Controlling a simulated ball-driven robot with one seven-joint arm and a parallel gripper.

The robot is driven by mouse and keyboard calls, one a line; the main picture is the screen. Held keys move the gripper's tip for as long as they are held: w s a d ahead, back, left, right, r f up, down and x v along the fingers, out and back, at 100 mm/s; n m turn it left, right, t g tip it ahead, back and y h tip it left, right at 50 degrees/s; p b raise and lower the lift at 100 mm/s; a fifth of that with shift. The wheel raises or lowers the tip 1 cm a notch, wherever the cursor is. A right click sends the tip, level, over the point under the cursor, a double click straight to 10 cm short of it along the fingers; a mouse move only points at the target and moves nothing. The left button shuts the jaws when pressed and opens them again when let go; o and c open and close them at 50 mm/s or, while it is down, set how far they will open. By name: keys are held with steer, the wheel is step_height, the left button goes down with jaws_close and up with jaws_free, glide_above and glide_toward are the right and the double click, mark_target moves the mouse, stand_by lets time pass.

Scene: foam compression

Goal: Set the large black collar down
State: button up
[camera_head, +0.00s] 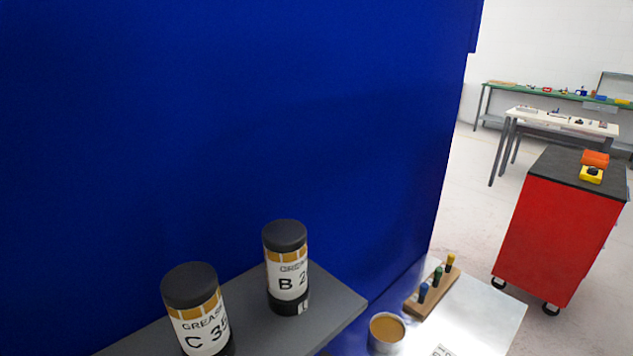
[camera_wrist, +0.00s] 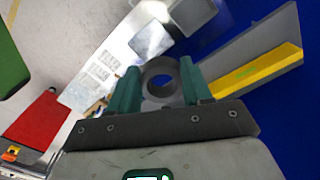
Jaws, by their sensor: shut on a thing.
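In the wrist view my gripper (camera_wrist: 160,72) has its two green fingers closed on the sides of a dark grey-black collar (camera_wrist: 160,101). The collar is a thick ring, and its round hole faces the camera. I cannot tell from this view whether its underside touches anything. Neither my gripper nor the collar shows in the head view.
Two grease canisters, B (camera_head: 286,265) and C (camera_head: 195,308), stand on a grey shelf (camera_head: 335,302) before a blue panel (camera_head: 230,120). A tan-topped can (camera_head: 386,333) and a tool block (camera_head: 432,292) are on a pale table. A red cart (camera_head: 555,225) stands right.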

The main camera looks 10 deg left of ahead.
steer(key=w+a+f+b, duration=0.2)
steer(key=w+f, duration=0.1)
steer(key=w+a+f+b, duration=0.2)
steer(key=w+f, duration=0.1)
steer(key=w, duration=0.1)
steer(key=w+a+f+b, duration=0.2)
steer(key=w+f+b, duration=0.1)
steer(key=w, duration=0.1)
steer(key=shift+w+a+f, duration=0.15)
steer(key=shift+w, duration=0.05)
steer(key=f+b, duration=0.3)
steer(key=shift+w+a+f, duration=0.15)
steer(key=shift+w+f, duration=0.1)
steer(key=shift+f, duration=0.05)
steer(key=shift+f, duration=0.1)
steer(key=o, duration=1)
steer(key=shift+o, duration=0.2)
